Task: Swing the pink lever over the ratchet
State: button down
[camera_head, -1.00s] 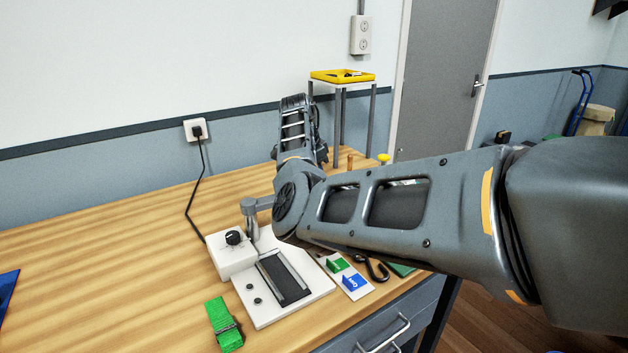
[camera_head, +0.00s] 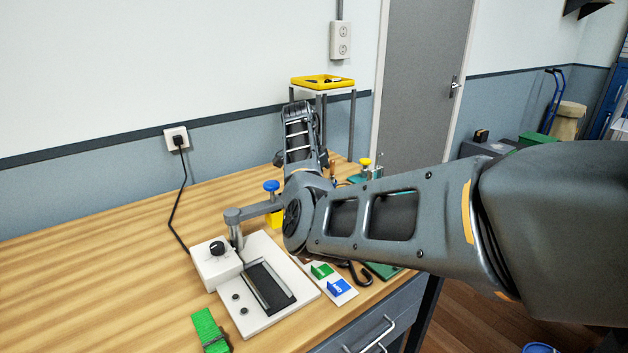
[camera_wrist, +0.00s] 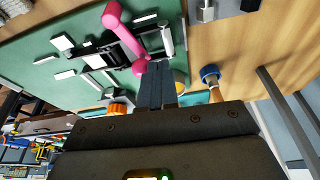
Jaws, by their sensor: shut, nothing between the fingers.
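The pink lever (camera_wrist: 125,42) shows in the wrist view as a bar with a round knob at each end, above a green board (camera_wrist: 40,50). Dark and pale metal parts (camera_wrist: 103,58), possibly the ratchet, lie beside it on the board. My gripper (camera_wrist: 155,70) is shut and empty. Its fingertips are close to the lever's lower knob; I cannot tell whether they touch it. In the head view my arm hides the gripper and the lever, and only part of the green board (camera_head: 379,172) shows.
A blue knob (camera_wrist: 210,74) and an orange knob (camera_wrist: 120,108) are near my fingers. On the wooden bench (camera_head: 110,240) stand a white device (camera_head: 262,318) with a swing arm, a green strap (camera_head: 210,331) and a card with green and blue tabs (camera_head: 341,288). The left bench is mostly clear.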

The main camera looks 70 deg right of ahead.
jog(key=shift+s+m, duration=0.4)
jog(key=shift+m, duration=0.3)
dwell(0.3)
